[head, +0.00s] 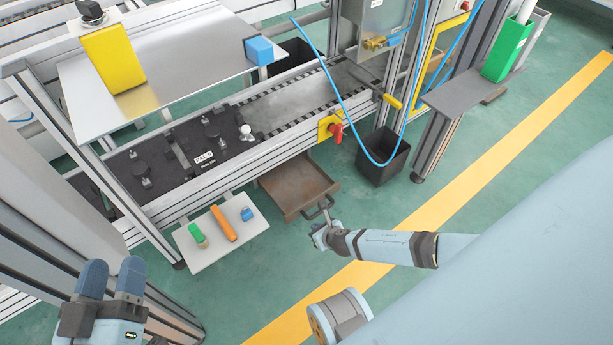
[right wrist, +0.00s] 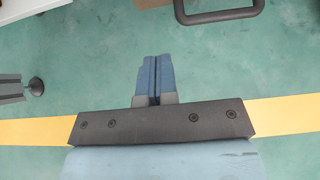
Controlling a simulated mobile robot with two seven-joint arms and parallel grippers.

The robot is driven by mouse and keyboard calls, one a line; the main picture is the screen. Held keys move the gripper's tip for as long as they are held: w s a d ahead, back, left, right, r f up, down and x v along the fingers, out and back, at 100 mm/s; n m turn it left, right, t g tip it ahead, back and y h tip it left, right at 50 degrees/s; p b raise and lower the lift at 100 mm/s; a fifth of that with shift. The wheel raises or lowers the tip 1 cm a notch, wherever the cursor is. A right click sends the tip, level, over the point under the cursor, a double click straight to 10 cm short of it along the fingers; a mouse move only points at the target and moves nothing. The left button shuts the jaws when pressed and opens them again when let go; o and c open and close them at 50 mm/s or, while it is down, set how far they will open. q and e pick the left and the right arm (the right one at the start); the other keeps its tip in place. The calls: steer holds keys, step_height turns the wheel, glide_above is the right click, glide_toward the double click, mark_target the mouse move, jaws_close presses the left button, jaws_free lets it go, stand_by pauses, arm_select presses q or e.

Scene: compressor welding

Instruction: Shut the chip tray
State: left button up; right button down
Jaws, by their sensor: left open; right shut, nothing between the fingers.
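The chip tray (head: 290,201) is a brown open-topped drawer pulled out from under the conveyor frame, with a dark bar handle on its front. My right gripper (head: 326,212) is at the front of the tray, close to the handle. In the right wrist view my right gripper (right wrist: 156,60) is shut and empty. The dark handle (right wrist: 222,14) shows there above and right of the fingertips, apart from them in the picture. My left gripper (head: 112,272) is open and empty at the lower left, far from the tray.
A small white shelf (head: 210,260) with a green item, an orange bar and a blue block stands left of the tray. A black bin (head: 384,160) stands right of it. The floor in front is clear.

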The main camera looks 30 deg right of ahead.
mark_target(294, 213)
steer(key=b+x, duration=0.2)
steer(key=x, duration=0.1)
steer(key=b+x, duration=0.2)
steer(key=x, duration=0.2)
steer(key=w+r+b+x, duration=0.1)
steer(key=x, duration=0.3)
steer(key=shift+a+r+b, duration=0.1)
steer(key=shift+b, duration=0.3)
steer(key=shift+w, duration=0.55)
arm_select(q)
steer(key=f, duration=0.1)
steer(key=w+f+m, duration=0.1)
steer(key=f, duration=0.1)
steer(key=f+m+g, duration=0.1)
steer(key=f, duration=0.1)
steer(key=shift+w+a+f, duration=0.1)
steer(key=shift+w+a, duration=0.2)
arm_select(e)
steer(key=shift+w+r, duration=0.1)
steer(key=shift+a, duration=0.1)
